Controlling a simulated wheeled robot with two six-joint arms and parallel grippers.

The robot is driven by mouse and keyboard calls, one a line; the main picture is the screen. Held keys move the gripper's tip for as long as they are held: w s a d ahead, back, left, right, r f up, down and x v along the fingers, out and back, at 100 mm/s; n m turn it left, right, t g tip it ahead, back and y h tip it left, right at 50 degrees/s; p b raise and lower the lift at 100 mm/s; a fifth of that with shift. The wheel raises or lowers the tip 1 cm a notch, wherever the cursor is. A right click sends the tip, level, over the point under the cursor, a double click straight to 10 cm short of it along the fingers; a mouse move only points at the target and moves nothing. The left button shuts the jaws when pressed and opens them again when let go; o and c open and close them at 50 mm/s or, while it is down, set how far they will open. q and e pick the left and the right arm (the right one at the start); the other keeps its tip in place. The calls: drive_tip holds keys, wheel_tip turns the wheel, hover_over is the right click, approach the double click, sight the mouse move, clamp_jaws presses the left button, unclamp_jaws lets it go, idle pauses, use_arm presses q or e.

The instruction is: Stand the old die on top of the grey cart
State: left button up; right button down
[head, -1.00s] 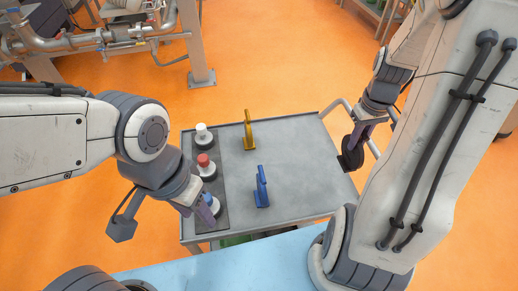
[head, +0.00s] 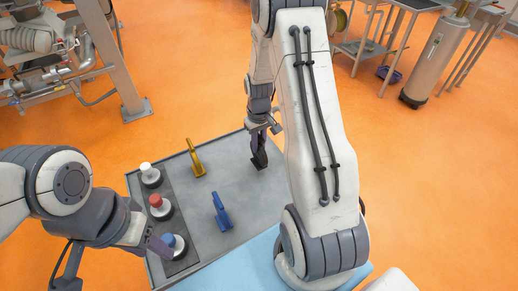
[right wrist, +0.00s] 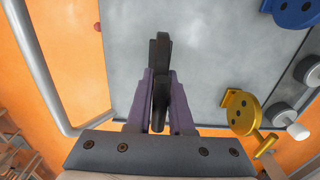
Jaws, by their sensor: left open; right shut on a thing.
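The dark die (head: 259,160) is held in my right gripper (head: 262,140), over the far right part of the grey cart's top (head: 250,200). In the right wrist view the die (right wrist: 160,55) is upright between the purple fingers, with the cart top (right wrist: 215,60) behind it. I cannot tell whether its lower end touches the cart. My left gripper (head: 162,246) is open and empty, close to the blue-topped knob at the cart's near left; its fingertips are small in view.
A yellow piece (head: 195,160) and a blue piece (head: 221,212) stand on the cart. White (head: 150,174), red (head: 160,205) and blue (head: 174,245) knobs sit on a dark strip at its left. A blue surface (head: 262,262) lies in front.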

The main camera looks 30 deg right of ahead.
wheel_tip(320, 180, down, 2)
drive_tip(key=shift+f, duration=0.55)
drive_tip(key=shift+f, duration=0.1)
drive_tip(key=c, duration=0.8)
unclamp_jaws()
